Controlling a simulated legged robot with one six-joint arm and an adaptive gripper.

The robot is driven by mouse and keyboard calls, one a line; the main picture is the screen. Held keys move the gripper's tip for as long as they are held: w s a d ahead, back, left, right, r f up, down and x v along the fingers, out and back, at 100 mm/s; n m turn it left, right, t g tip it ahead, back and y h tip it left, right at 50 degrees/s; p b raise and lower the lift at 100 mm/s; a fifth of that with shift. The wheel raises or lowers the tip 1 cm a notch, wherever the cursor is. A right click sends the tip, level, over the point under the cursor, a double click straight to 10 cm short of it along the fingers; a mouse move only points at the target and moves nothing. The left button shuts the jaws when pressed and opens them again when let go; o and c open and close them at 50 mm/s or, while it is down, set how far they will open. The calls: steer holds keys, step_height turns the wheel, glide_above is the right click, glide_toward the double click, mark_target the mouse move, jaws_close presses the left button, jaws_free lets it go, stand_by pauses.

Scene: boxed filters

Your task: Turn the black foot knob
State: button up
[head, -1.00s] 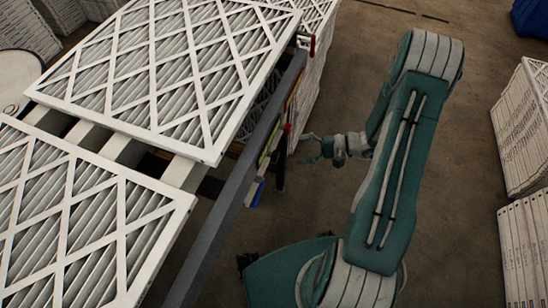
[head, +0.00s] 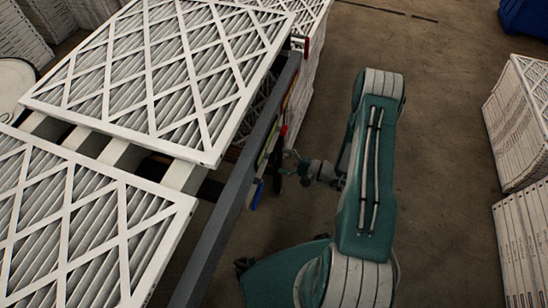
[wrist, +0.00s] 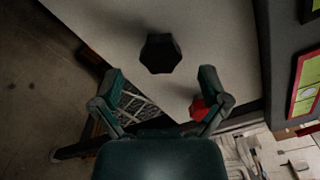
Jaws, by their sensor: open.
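In the wrist view a black faceted knob (wrist: 160,53) stands out from a pale grey panel (wrist: 215,45); I take it for the foot knob. My gripper (wrist: 160,76) is open and empty. Its two fingers are spread to the left and right, and the knob appears between and just beyond the tips, with no visible contact. In the head view my gripper (head: 284,168) is beside the dark side rail of the filter rack, partly against dark parts there. I cannot make out the knob clearly in that view.
A red part (wrist: 197,108) shows by the right finger in the wrist view. The grey rail (head: 232,205) and large white filters (head: 165,75) lie left of my arm. Stacked filters (head: 518,125) stand at the right. Bare floor (head: 430,110) lies between.

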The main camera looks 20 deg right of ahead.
mark_target(274, 158)
steer(key=shift+x, duration=1.65)
steer(key=c, duration=1.2)
steer(key=shift+o, duration=0.2)
